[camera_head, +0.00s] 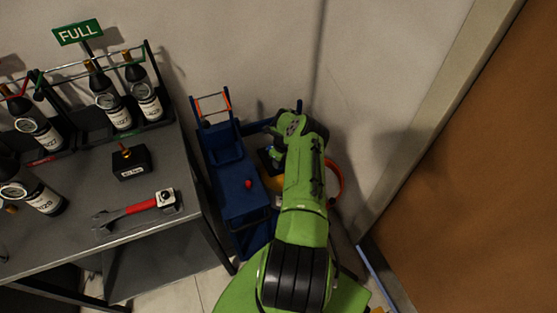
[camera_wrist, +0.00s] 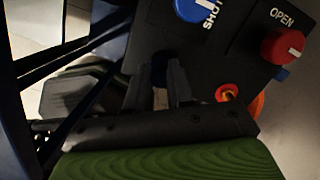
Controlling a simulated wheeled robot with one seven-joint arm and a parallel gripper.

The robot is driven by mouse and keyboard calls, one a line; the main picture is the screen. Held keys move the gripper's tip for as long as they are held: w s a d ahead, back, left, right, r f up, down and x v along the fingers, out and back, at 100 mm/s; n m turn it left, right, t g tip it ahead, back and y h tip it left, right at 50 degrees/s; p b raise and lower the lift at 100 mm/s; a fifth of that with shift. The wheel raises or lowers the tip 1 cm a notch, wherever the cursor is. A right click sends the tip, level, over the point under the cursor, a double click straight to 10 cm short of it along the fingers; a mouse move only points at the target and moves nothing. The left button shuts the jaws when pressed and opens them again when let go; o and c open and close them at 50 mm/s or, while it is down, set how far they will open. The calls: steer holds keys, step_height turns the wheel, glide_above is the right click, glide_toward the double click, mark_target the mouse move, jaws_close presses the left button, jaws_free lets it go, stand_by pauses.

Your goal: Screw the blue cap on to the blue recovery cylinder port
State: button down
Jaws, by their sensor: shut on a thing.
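In the wrist view, my gripper (camera_wrist: 165,88) has its two dark fingers close together, pointing at a black panel (camera_wrist: 200,62). A small dark blue piece, apparently the blue cap (camera_wrist: 159,68), shows between the fingertips; it is in shadow and its edges are unclear. I cannot tell whether it touches a port. The blue port is not clearly visible. A small blue piece (camera_wrist: 282,75) shows below the red knob, and I cannot tell what it is. In the head view, my green arm covers most of the rig, and my fingertips are hidden.
A blue knob (camera_wrist: 203,6) marked SHUT and a red knob (camera_wrist: 284,47) marked OPEN are on the panel. A red-and-yellow fitting (camera_wrist: 229,92) is right of my fingers. A blue cart (camera_head: 240,195) stands left of my arm, beside a grey bench (camera_head: 150,225) holding bottles and a red-handled wrench (camera_head: 140,206).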

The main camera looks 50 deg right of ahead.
steer(key=m+p, duration=0.1)
steer(key=m, duration=0.2)
steer(key=shift+a+f, duration=0.1)
steer(key=shift+a, duration=0.05)
steer(key=shift+m+h+p, duration=0.3)
steer(key=shift+m+p, duration=0.15)
steer(key=shift+m, duration=0.95)
steer(key=c, duration=0.6)
jaws_free()
step_height(320, 180, up, 16)
steer(key=s+p, duration=0.2)
steer(key=p, duration=0.3)
steer(key=shift+a+f, duration=0.15)
steer(key=shift+a, duration=0.3)
